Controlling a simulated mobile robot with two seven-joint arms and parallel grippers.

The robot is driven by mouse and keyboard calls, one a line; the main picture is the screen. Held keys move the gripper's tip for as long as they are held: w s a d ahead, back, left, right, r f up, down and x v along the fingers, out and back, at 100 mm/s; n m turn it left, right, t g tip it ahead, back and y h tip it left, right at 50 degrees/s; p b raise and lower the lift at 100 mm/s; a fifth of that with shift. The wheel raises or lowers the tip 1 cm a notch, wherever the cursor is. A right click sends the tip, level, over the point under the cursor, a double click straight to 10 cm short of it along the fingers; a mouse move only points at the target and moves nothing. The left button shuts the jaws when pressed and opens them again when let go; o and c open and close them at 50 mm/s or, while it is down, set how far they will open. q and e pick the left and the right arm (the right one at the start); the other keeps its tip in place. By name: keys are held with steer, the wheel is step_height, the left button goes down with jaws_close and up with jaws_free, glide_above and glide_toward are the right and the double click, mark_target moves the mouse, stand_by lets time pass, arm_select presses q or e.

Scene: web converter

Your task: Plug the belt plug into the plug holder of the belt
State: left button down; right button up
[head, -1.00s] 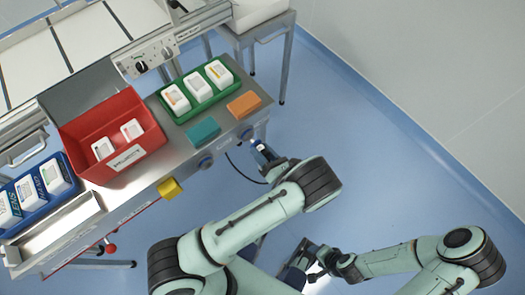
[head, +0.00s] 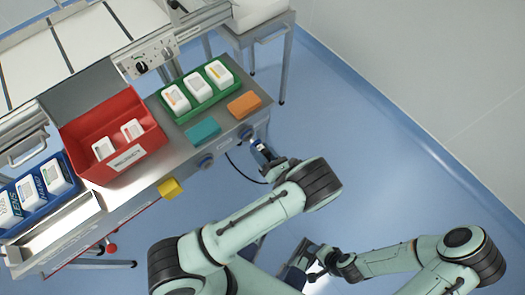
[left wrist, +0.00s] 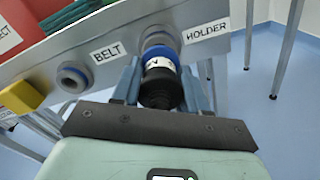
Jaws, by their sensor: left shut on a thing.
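The belt plug (left wrist: 160,85) is black with a white band, and my left gripper (left wrist: 160,92) is shut on it. In the head view, my left gripper (head: 263,152) is at the right end of the machine's front panel, with the plug pointing at the panel. The plug holder (left wrist: 159,38) is a grey round socket beside the HOLDER label. The plug's front is at its blue ring; I cannot tell how far in it is.
A black cable (head: 240,172) hangs below the panel. A yellow block (head: 171,188) juts from the panel's front. A red bin (head: 88,126), a green tray (head: 186,115), a teal block (head: 203,131) and an orange block (head: 244,104) sit on the machine top. Blue floor is clear to the right.

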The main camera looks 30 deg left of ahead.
mark_target(256, 145)
arm_select(q)
steer(key=shift+x, duration=1.65)
arm_select(e)
steer(key=shift+r, duration=0.2)
arm_select(q)
steer(key=c, duration=0.5)
jaws_free()
steer(key=v, duration=1.3)
steer(key=shift+d+p, duration=0.2)
steer(key=shift+p, duration=0.1)
arm_select(e)
steer(key=shift+s+a+r+g, duration=0.1)
steer(key=shift+s+a+g, duration=0.1)
steer(key=shift+s, duration=0.2)
steer(key=shift+s+a+r+g, duration=0.1)
steer(key=shift+s+a, duration=0.05)
steer(key=shift+s, duration=0.25)
arm_select(q)
steer(key=shift+s+a+f, duration=0.1)
